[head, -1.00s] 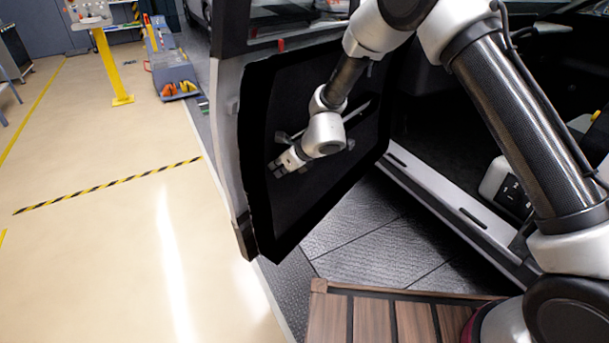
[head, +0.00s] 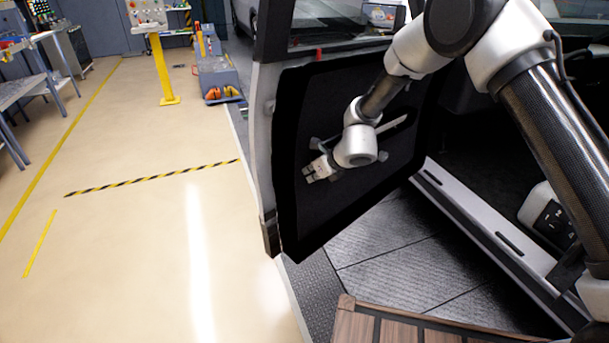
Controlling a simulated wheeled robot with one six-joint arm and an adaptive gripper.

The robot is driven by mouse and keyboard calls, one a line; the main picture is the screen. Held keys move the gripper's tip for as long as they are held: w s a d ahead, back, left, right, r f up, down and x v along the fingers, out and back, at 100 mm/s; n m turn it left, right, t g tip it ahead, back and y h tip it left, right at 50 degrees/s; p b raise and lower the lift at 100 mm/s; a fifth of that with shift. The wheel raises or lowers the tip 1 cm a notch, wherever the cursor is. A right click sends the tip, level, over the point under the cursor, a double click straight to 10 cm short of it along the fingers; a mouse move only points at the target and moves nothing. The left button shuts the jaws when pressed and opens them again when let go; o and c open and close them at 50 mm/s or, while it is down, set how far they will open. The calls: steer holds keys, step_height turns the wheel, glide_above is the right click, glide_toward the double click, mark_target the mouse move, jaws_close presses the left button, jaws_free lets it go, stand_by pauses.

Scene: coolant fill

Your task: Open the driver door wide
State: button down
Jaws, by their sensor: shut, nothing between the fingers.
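The driver door (head: 300,215) stands partly open, its black inner panel facing me and its grey edge at the left. A grey pull handle (head: 398,122) shows on the panel behind my wrist. My gripper (head: 308,174) is shut and empty, at the inner face of the door near its free edge. I cannot tell whether the fingertips touch the panel. My wrist and forearm hide part of the panel and handle.
A silver door sill (head: 485,222) and the dark cabin lie right. Dark ribbed floor plates (head: 410,265) and a slatted wooden step (head: 385,328) are below. Open beige floor (head: 150,240) lies left, with a yellow post (head: 162,70) and a workbench (head: 20,75) further off.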

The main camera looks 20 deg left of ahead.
steer(key=s+d+r+n+g, duration=0.3)
steer(key=s+d+r+n, duration=0.2)
steer(key=s+d+n, duration=0.3)
steer(key=s+d+r+n+g, duration=0.2)
steer(key=s+d+r+n, duration=0.3)
steer(key=s+d+n, duration=0.25)
steer(key=s+d+r+n+t+h, duration=0.1)
steer(key=s+d+r, duration=0.4)
steer(key=d, duration=0.8)
steer(key=s+d+r+n+t+h, duration=0.2)
steer(key=s+d+r+n+h, duration=0.2)
steer(key=d+r, duration=0.5)
steer(key=s+d+r+n+t+h, duration=0.1)
steer(key=s+d+r+n, duration=0.3)
steer(key=d, duration=1.4)
steer(key=s+r+h, duration=0.1)
steer(key=s+r, duration=0.2)
steer(key=s, duration=0.1)
steer(key=shift+s+r+t, duration=0.15)
steer(key=shift+s+t, duration=0.1)
steer(key=shift+t, duration=0.15)
